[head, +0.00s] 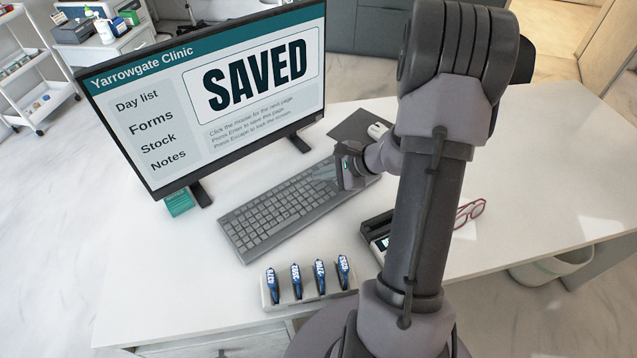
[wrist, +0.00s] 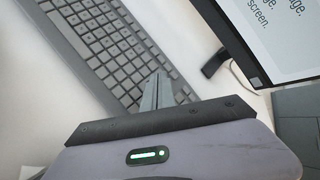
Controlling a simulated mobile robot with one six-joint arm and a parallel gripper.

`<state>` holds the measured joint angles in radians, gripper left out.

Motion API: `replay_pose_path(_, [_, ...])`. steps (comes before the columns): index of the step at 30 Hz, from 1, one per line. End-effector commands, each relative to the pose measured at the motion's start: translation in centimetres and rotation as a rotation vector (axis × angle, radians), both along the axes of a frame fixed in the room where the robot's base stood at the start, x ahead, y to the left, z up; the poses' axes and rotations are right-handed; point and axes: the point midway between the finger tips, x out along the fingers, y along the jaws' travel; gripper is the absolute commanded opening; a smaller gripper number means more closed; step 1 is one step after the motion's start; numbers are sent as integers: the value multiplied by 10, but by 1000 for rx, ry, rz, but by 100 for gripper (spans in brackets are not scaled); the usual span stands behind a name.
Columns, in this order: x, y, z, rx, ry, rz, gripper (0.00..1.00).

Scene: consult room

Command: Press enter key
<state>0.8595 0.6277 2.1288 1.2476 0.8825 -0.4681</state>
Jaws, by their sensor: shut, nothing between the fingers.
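A grey keyboard (head: 280,215) lies on the white desk in front of the monitor (head: 215,85). The screen reads "SAVED" in large letters, with smaller lines about the mouse, Enter and Escape. My gripper (head: 352,170) is over the keyboard's right end in the head view, and it hides the keys there. In the wrist view the shut fingertips (wrist: 157,90) are over the right part of the keyboard (wrist: 105,40). I cannot tell whether they touch a key. The Enter key cannot be picked out.
A white mouse (head: 377,130) sits on a dark mat (head: 350,127) right of the keyboard. Several blue tagged items stand in a white holder (head: 310,293) at the desk's front. Red glasses (head: 470,212) and a dark device (head: 377,230) lie near my arm. The desk's right side is mostly clear.

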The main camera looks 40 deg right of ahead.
Motion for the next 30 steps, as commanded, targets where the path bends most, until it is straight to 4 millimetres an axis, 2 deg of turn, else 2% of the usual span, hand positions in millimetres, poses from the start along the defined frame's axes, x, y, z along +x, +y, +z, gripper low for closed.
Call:
replay_pose_path(5, [0, 0, 10, -1, -1, 0, 0])
replay_pose_path(17, [0, 0, 50, -1, -1, 0, 0])
replay_pose_path(30, [0, 0, 50, 0, 0, 0, 0])
